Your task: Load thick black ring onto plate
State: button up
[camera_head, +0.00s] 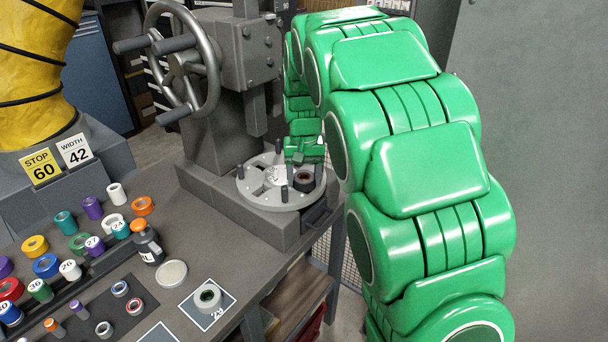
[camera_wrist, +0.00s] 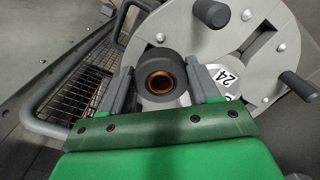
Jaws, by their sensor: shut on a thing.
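The thick black ring (camera_wrist: 161,80), with an orange-brown inner edge, sits between the two grey fingers of my gripper (camera_wrist: 164,85) in the wrist view. My gripper is shut on it. In the head view the ring (camera_head: 304,178) shows at the right part of the round grey plate (camera_head: 252,191), below my gripper (camera_head: 304,166). The plate carries several upright black posts and a white label reading 24. One black post (camera_wrist: 212,12) stands just beyond the ring in the wrist view. I cannot tell whether the ring touches the plate.
A grey press with a handwheel (camera_head: 186,62) stands behind the plate. A grey ring (camera_head: 208,297) lies on a card marked 29.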

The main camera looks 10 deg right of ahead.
jog(key=shift+f, duration=0.1)
jog(key=o, duration=1.3)
jog(key=shift+s+r, duration=0.15)
jog(key=shift+r, duration=3.75)
